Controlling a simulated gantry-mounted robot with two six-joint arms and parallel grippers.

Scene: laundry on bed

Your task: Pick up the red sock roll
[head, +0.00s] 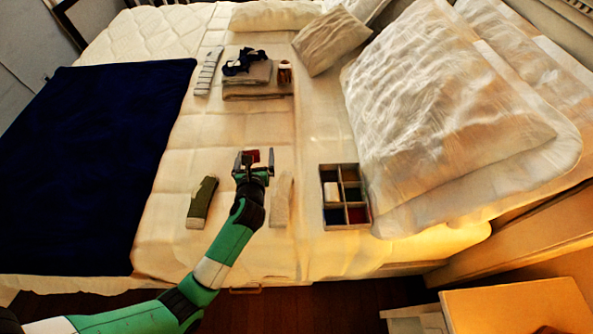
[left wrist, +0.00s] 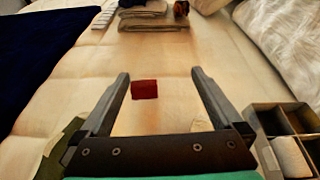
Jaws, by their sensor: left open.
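The red sock roll (head: 252,155) lies on the cream bed cover, partly hidden by my left gripper (head: 254,158) in the head view. In the left wrist view the red sock roll (left wrist: 144,89) shows as a small dark red block between the two fingers, nearer the left one. My left gripper (left wrist: 160,80) is open, with a finger on each side of the roll and a gap to both. I cannot tell its height above the bed. My right gripper is not in view.
A divided box (head: 323,205) with several compartments stands to the right. An olive sock (head: 202,202) and a pale sock (head: 283,199) lie beside my arm. Folded towels (head: 258,91) are farther back. A dark blue blanket (head: 90,160) covers the left side.

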